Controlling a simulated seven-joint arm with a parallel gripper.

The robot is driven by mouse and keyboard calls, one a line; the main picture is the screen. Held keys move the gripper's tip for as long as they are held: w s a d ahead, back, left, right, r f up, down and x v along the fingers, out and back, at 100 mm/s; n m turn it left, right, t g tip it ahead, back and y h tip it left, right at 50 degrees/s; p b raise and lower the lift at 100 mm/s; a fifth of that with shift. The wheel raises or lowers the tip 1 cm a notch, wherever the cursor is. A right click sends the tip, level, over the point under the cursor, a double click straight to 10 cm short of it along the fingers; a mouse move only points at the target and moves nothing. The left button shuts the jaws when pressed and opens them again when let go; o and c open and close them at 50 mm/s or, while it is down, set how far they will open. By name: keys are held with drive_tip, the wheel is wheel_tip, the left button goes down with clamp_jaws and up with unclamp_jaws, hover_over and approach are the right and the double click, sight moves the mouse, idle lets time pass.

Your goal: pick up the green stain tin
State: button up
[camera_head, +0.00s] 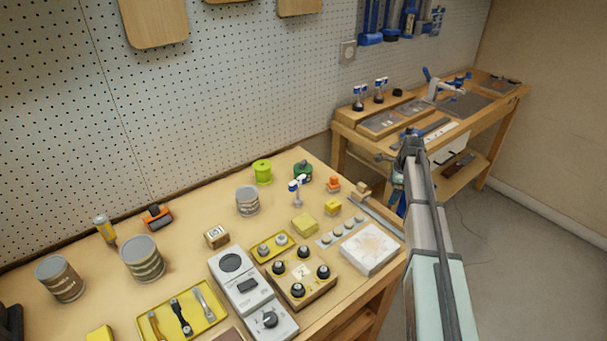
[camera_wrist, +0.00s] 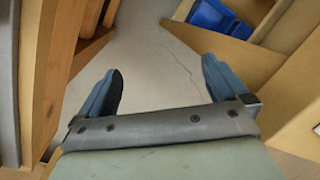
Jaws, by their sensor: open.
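A lime-green round container (camera_head: 262,172) stands upright near the back edge of the bench, by the pegboard; it appears to be the green stain tin. A darker green item (camera_head: 303,172) sits just right of it, its shape too small to make out. My gripper (camera_head: 400,204) hangs beyond the bench's right end, well to the right of the green container and partly hidden by my arm. In the wrist view my gripper (camera_wrist: 163,88) has its two blue-grey fingers wide apart with only floor between them. No tin shows in that view.
Grey labelled tins (camera_head: 248,201) (camera_head: 143,259) (camera_head: 60,278) stand on the bench (camera_head: 190,275). A blue-and-white item (camera_head: 297,190) stands in front of the green items. A knob box (camera_head: 300,283), grey device (camera_head: 252,293) and white block (camera_head: 370,248) crowd the front.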

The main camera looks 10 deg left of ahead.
drive_tip(key=shift+m+y, duration=0.6)
drive_tip(key=shift+m, duration=0.2)
drive_tip(key=a+r, duration=0.3)
drive_tip(key=a, duration=0.2)
drive_tip(key=w+a+r, duration=0.1)
drive_tip(key=a+r, duration=0.3)
drive_tip(key=a, duration=0.2)
drive_tip(key=w+a+r, duration=0.1)
drive_tip(key=a+r, duration=0.2)
drive_tip(key=a, duration=0.3)
drive_tip(key=shift+r, duration=0.3)
drive_tip(key=m, duration=0.1)
approach(302, 169)
drive_tip(key=w+d+r, duration=0.2)
drive_tip(key=w, duration=0.1)
drive_tip(key=shift+g+y, duration=0.4)
drive_tip(key=x, duration=0.9)
drive_tip(key=shift+s+a+r, duration=0.1)
drive_tip(key=shift+a+r, duration=0.05)
drive_tip(key=shift+a, duration=0.2)
drive_tip(key=shift+s+x, duration=0.1)
drive_tip(key=shift+x, duration=1.2)
drive_tip(key=shift+s+x, duration=0.15)
drive_tip(key=shift+x, duration=1.2)
drive_tip(key=shift+d, duration=0.1)
drive_tip(key=shift+c, duration=0.4)
drive_tip(key=c, duration=1)
